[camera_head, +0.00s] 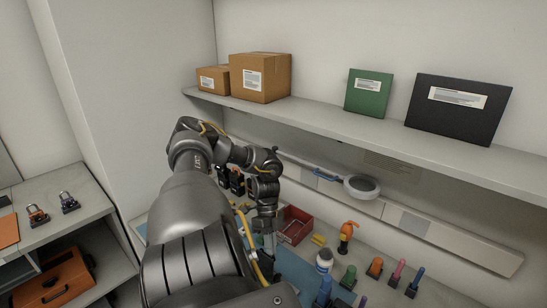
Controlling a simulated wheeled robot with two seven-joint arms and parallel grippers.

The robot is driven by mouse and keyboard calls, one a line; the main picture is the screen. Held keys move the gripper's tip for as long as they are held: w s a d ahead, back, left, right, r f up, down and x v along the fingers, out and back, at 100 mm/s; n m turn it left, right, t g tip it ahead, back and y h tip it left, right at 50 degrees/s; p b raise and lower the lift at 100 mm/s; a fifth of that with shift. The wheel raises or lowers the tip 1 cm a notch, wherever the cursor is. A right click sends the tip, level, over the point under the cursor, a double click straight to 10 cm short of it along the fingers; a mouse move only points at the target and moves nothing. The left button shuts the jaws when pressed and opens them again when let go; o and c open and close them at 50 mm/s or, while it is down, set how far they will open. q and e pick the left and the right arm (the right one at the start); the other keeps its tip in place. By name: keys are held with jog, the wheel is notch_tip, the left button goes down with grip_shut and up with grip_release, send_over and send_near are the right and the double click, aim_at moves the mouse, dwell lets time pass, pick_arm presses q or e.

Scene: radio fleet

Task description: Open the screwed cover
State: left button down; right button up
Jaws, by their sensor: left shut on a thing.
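My left arm reaches up from the bottom and bends down over the workbench. My left gripper (269,248) points downward at the bench, beside a red open bin. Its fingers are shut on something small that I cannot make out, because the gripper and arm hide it. I cannot pick out a screwed cover in this view. Several handheld radios or tools in blue, green, orange and pink stand on the bench to the right, among them a green one (349,277) and an orange one (375,267). My right gripper is not in view.
The red bin (296,226) stands just right of the gripper. A round white lamp or magnifier (361,187) hangs under a shelf (330,118) bearing boxes and binders. An orange case (67,275) sits in the lower left unit. A blue mat (292,268) covers part of the bench.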

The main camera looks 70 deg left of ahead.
pick_arm(q)
jog(key=shift+s+d+f, duration=0.25)
jog(key=shift+s+f, duration=0.4)
jog(key=shift+f, duration=0.05)
jog(key=c, duration=1.6)
grip_release()
jog(key=shift+o, duration=0.2)
jog(key=b+v, duration=0.3)
jog(key=v, duration=0.8)
jog(key=shift+w+a+r+b, duration=0.15)
jog(key=shift+w+r+b, duration=0.1)
jog(key=shift+w+b, duration=0.05)
jog(key=shift+r, duration=0.1)
